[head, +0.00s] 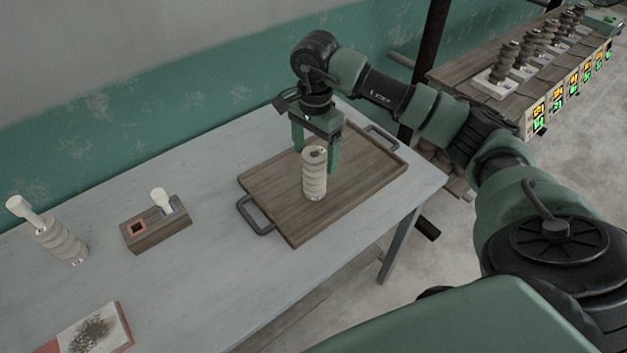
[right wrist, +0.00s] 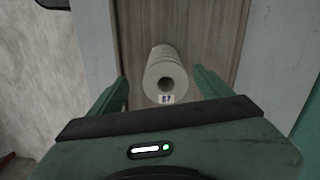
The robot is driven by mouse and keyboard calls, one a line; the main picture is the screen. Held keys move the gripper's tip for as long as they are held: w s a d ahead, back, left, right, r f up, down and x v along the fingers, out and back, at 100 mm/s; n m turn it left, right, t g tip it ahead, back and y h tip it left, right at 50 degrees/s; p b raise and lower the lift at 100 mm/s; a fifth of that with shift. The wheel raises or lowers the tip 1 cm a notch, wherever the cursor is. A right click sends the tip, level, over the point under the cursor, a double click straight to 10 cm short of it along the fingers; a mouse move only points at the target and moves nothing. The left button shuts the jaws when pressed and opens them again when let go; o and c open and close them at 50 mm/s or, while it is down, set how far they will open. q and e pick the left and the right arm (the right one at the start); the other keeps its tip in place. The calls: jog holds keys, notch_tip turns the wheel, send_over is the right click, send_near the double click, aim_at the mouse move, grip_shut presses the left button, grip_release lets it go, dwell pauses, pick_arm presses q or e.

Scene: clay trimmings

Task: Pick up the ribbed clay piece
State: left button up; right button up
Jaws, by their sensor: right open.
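A pale ribbed clay piece (head: 314,175) stands upright on the wooden tray (head: 270,197). It has a round hole in its top end. My right gripper (head: 316,156) is open at the upper part of the piece, coming from behind it in the head view. In the right wrist view, the clay piece (right wrist: 165,78) shows between the two spread fingers (right wrist: 160,82), with a gap on each side and a small label marked 07 near its hole. I cannot tell how far down the fingers reach along it. My left gripper is out of view.
The tray has dark handles (head: 254,214). Left of it are a wooden block (head: 158,232) with a white-headed peg and another ribbed piece (head: 60,240) with a pale stick. A booklet (head: 95,329) lies in front. Several ribbed pieces stand on a shelf (head: 480,62) at right.

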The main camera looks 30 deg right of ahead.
aim_at(314, 173)
jog(key=shift+f, duration=0.7)
jog(key=f+p, duration=0.1)
jog(key=f, duration=0.3)
jog(key=f+p, duration=0.1)
jog(key=f, duration=0.1)
jog(key=shift+w+d+f+p, duration=0.15)
jog(key=shift+w+d+p, duration=0.05)
jog(key=shift+w+p, duration=0.15)
jog(key=shift+f, duration=0.3)
jog(key=shift+w+r, duration=0.1)
grip_shut()
